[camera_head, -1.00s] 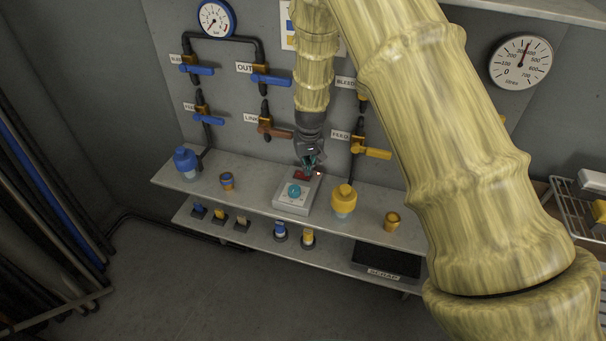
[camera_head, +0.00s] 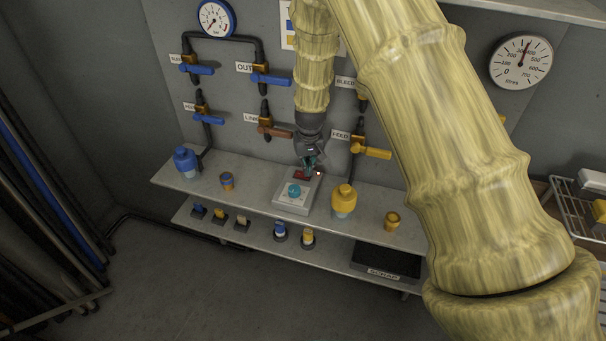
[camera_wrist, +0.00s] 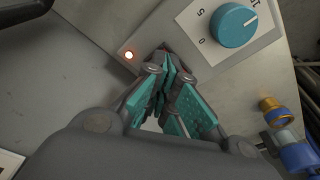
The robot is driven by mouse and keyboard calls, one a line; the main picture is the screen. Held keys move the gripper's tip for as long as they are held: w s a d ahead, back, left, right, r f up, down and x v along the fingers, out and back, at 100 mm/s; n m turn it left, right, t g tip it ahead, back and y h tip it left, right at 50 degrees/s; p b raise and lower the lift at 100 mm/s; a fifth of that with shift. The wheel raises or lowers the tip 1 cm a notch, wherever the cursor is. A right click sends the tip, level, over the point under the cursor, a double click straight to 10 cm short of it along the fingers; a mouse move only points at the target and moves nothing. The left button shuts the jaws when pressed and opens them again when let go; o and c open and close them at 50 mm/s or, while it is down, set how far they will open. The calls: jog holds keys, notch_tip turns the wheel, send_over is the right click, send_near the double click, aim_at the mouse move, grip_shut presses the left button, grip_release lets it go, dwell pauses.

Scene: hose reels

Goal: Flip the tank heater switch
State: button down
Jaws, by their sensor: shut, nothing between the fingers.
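The switch box is a pale panel (camera_head: 290,204) on the upper shelf, with a teal round knob (camera_head: 295,190) and a dark red rocker switch (camera_head: 301,175) behind it. In the wrist view the knob (camera_wrist: 233,25) and the lit lamp (camera_wrist: 129,55) show clearly. My gripper (camera_head: 309,170) is shut and empty, its teal-padded fingers (camera_wrist: 168,75) down at the red switch. The fingers hide most of the switch in the wrist view, so I cannot tell its exact position or whether they touch it.
A blue-capped bottle (camera_head: 186,161) is at the shelf's left. Valves with blue, brown and yellow handles (camera_head: 372,152) stick out from the wall behind.

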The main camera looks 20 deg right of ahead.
jog(key=shift+f+b, duration=0.35)
jog(key=shift+f, duration=0.5)
dwell(0.7)
jog(key=shift+r, duration=0.1)
jog(key=shift+r+p, duration=2.45)
jog(key=shift+r, duration=1)
